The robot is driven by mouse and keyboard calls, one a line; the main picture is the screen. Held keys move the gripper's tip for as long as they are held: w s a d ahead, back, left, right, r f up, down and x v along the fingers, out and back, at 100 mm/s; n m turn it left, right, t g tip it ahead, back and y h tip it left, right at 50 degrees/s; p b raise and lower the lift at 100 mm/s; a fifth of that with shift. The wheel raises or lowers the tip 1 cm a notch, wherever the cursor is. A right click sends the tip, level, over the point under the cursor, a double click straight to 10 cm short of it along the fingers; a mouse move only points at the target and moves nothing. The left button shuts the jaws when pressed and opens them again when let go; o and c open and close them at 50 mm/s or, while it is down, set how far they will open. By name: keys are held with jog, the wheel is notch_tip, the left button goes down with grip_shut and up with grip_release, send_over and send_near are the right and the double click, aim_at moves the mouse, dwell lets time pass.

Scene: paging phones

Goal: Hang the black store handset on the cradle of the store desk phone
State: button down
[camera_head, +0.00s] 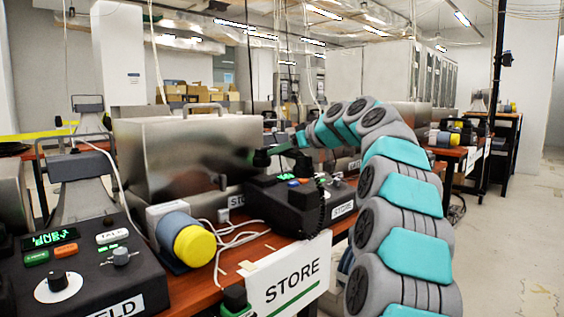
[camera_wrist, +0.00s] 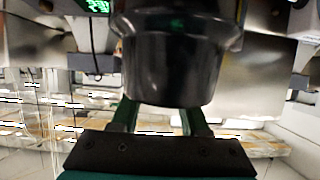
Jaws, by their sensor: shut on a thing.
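My gripper (camera_head: 278,151) reaches in from the right, with green fingers pointing left. It is shut on the black store handset (camera_head: 261,158), held above the store desk phone (camera_head: 266,196) and in front of a metal case. In the wrist view the handset's rounded black end (camera_wrist: 172,65) fills the space beyond my gripper (camera_wrist: 160,116). The phone is a dark sloped box with a lit green display and buttons. The cradle itself is not clear, and most of the handset is hidden.
A metal case (camera_head: 185,155) stands behind and left of the phone. A yellow-capped cylinder (camera_head: 194,245) and white cables (camera_head: 237,237) lie to its left. A STORE sign (camera_head: 288,280) hangs at the table's front edge. Another desk phone (camera_head: 75,265) sits at the near left.

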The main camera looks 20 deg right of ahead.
aim_at(300, 154)
jog(key=shift+f, duration=1.55)
jog(key=shift+f+b, duration=0.2)
jog(key=shift+b, duration=0.25)
jog(key=shift+c, duration=2)
grip_release()
jog(key=shift+r, duration=0.1)
jog(key=shift+r, duration=0.1)
jog(key=shift+s+r+p, duration=0.15)
jog(key=shift+p, duration=0.15)
jog(key=v, duration=1.1)
jog(key=shift+s+d+r, duration=0.15)
jog(key=shift+s+d, duration=0.05)
jog(key=shift+s, duration=0.05)
